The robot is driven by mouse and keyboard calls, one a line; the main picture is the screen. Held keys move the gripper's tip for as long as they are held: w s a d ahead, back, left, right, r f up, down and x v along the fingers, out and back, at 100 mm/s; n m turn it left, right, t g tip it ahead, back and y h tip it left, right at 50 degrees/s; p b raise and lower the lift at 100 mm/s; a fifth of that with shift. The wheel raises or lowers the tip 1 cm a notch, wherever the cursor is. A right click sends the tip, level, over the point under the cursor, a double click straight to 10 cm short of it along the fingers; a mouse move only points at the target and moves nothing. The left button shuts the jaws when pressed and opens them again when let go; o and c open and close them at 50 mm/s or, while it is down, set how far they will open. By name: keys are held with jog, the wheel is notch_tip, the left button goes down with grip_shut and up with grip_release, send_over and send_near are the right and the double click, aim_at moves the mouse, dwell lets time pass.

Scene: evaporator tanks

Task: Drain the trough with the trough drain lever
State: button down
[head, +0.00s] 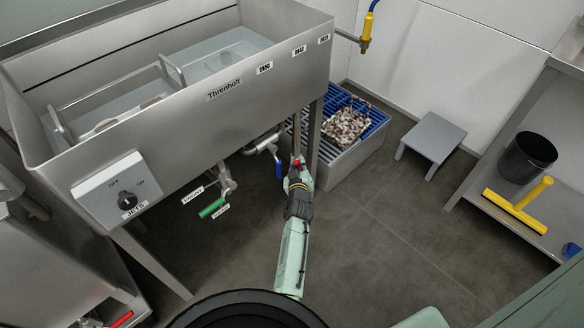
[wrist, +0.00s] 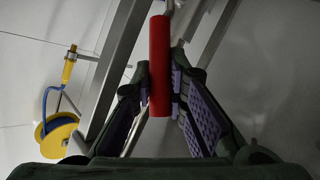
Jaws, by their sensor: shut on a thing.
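The trough (head: 225,95) is a large steel tank marked Threnholt, with clear liquid standing in its basin. My gripper (head: 297,168) is low beside the trough's right front leg. In the wrist view my gripper (wrist: 160,95) has its purple-padded fingers shut on the red handle (wrist: 160,60) of a lever, one finger on each side. A bit of this red handle also shows in the head view (head: 297,161). A green-handled lever (head: 212,208) and a blue-handled lever (head: 279,170) hang under the trough, to the left of my gripper. I cannot read which label belongs to the red handle.
A jets knob box (head: 110,190) is on the trough's near end. A blue-grated bin (head: 350,150) stands behind my gripper. A grey stool (head: 432,135), a black bucket (head: 527,157) and a yellow squeegee (head: 515,210) are at right. The floor between is clear.

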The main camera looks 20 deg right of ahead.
jog(key=d, duration=0.1)
jog(key=d+r+m+g+y, duration=0.1)
jog(key=w+d+p, duration=0.1)
jog(key=shift+r+m+g+y, duration=0.25)
jog(key=shift+m+g+y, duration=0.05)
jog(key=shift+m+y, duration=0.1)
jog(key=shift+w+d+m+g+y, duration=0.2)
jog(key=shift+d+m+g+y, duration=0.2)
jog(key=shift+d+y, duration=0.1)
jog(key=c, duration=1.6)
grip_release()
jog(key=shift+s, duration=0.1)
jog(key=shift+o, duration=0.2)
jog(key=shift+f, duration=0.1)
jog(key=v, duration=1.2)
